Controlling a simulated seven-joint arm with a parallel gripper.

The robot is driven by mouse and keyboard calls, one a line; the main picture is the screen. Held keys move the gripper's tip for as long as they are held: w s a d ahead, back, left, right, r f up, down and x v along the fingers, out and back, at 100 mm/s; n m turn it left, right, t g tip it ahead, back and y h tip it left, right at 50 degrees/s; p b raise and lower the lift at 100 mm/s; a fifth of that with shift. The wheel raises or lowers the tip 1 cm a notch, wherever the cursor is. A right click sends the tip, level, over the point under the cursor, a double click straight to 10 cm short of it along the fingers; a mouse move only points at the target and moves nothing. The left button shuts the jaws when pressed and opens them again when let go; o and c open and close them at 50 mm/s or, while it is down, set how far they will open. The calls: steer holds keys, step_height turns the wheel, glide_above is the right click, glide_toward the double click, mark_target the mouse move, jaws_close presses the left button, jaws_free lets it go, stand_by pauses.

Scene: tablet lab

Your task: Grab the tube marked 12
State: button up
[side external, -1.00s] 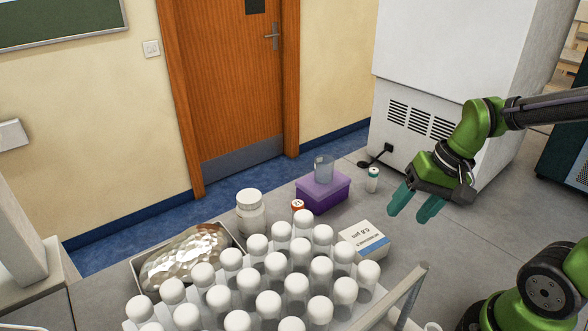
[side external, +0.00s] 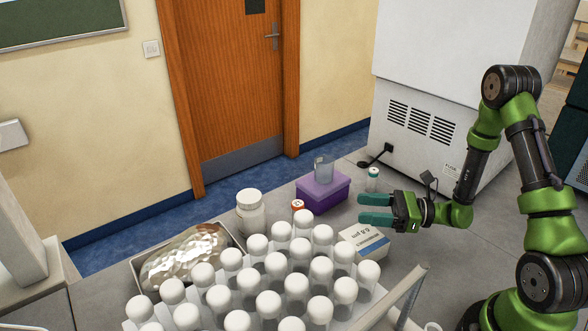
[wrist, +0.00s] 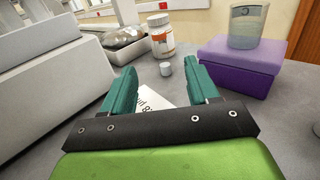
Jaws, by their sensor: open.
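My gripper (side external: 362,208) is open and empty, its teal fingers level and pointing left above the bench. In the wrist view its fingers (wrist: 157,74) are spread apart. A small tube with a teal cap (side external: 373,174) stands upright just behind the fingers, right of the purple box. No number 12 is legible.
The purple box (side external: 323,193) carries a clear beaker (side external: 324,166). A white carton (side external: 366,241) lies below the gripper. A white bottle (side external: 250,214) and a metal tray (side external: 137,266) stand further left. The many white-capped tubes crowd the front. Bare bench lies around the teal-capped tube.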

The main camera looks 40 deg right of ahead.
mark_target(298, 203)
steer(key=x, duration=1.6)
steer(key=shift+w+a+f, duration=0.1)
steer(key=shift+w+a, duration=0.05)
steer(key=shift+a, duration=0.2)
steer(key=shift+c, duration=0.3)
steer(key=c, duration=1)
